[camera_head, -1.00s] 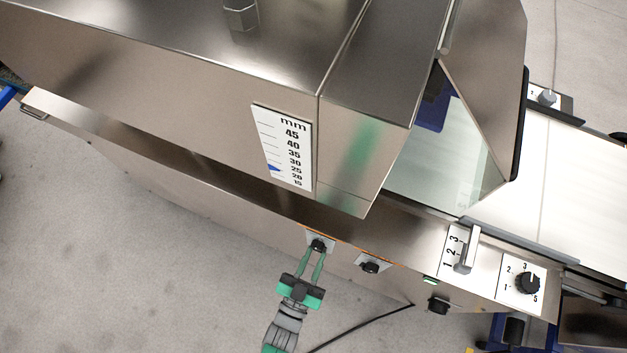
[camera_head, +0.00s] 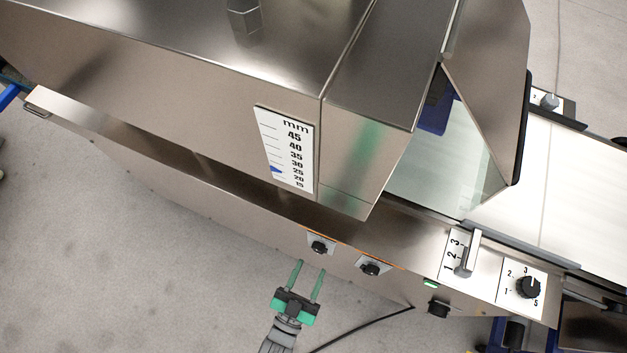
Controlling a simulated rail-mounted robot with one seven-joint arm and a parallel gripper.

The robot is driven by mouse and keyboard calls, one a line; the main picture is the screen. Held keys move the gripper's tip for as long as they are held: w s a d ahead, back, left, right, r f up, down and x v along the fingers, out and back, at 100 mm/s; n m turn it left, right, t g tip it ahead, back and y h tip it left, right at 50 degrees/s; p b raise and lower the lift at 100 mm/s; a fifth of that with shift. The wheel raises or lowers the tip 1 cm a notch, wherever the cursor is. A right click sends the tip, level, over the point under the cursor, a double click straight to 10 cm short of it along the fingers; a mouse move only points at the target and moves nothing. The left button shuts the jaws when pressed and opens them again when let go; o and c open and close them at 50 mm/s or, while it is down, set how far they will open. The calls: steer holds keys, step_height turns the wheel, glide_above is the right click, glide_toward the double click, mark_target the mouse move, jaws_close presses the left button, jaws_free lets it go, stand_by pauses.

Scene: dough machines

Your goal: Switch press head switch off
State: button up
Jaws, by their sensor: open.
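Two black rotary switches sit on pale square plates on the front face of the steel machine, a left switch (camera_head: 319,247) and a right switch (camera_head: 370,268). Which one is the press head switch cannot be read from the plates. My gripper (camera_head: 311,268) has green fingers, which are open and empty. It is in front of and below the left switch, apart from it. The press head housing (camera_head: 220,110) with its mm scale (camera_head: 287,150) rises above. The knob pointer positions are too small to read.
A lever (camera_head: 467,252) with a 1-2-3 scale and a numbered dial (camera_head: 528,287) are at the right. A green light (camera_head: 430,283) and a black knob (camera_head: 438,308) are nearby. A black cable (camera_head: 365,325) runs over the floor. The floor (camera_head: 150,270) at left is clear.

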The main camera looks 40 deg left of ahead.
steer(key=v, duration=0.4)
steer(key=shift+s, duration=0.15)
stand_by(0.6)
